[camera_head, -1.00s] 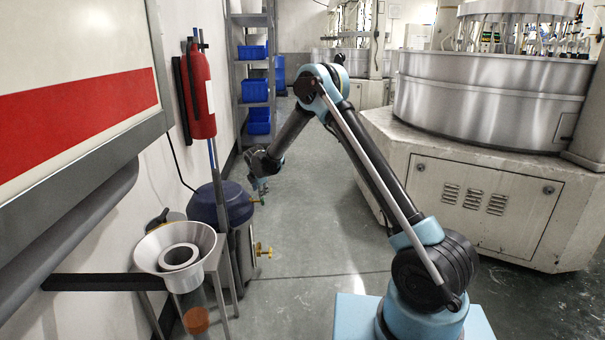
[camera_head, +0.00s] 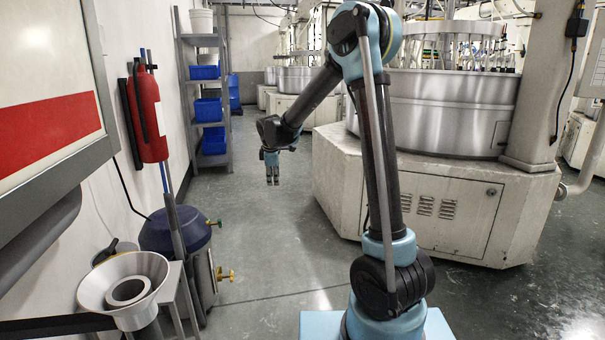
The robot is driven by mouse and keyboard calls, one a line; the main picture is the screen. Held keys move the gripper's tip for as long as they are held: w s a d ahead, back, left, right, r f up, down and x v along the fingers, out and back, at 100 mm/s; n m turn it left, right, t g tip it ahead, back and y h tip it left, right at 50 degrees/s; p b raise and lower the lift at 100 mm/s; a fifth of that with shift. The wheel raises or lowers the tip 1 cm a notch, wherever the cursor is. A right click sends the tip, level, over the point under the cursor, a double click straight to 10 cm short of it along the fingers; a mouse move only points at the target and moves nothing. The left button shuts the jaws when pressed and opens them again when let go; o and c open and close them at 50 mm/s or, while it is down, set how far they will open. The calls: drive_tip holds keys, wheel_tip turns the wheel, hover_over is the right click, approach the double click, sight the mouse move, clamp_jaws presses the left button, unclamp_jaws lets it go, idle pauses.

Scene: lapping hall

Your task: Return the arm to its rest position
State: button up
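My arm is raised, with its elbow high and its forearm sloping down to the left. My gripper (camera_head: 273,183) points straight down over the open floor, clear of the dark blue-lidded tank. Its two short fingers hang side by side. They are too small here to tell whether they are open or shut. Nothing can be seen hanging from them.
A red fire extinguisher (camera_head: 148,112) hangs on the left wall. Below it stand the tank (camera_head: 176,231) and a metal funnel (camera_head: 93,288). A shelf with blue bins (camera_head: 208,109) is behind. A large lapping machine (camera_head: 425,190) stands at right. The aisle floor is clear.

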drive_tip(key=s+d+r+m+g, duration=0.1)
drive_tip(key=s+d+r+m, duration=0.3)
drive_tip(key=s+d, duration=0.65)
drive_tip(key=s+d+r+m, duration=0.2)
drive_tip(key=s+d+m, duration=0.3)
drive_tip(key=s+d, duration=0.6)
drive_tip(key=s+d+f+m, duration=0.3)
drive_tip(key=s, duration=0.4)
drive_tip(key=s+d+f+m+g, duration=0.1)
drive_tip(key=s+d+f+m, duration=0.2)
drive_tip(key=s, duration=0.4)
drive_tip(key=s+d+f+m, duration=0.3)
drive_tip(key=s+f, duration=0.1)
drive_tip(key=s, duration=0.4)
drive_tip(key=shift+d+f, duration=0.15)
drive_tip(key=shift+d, duration=0.2)
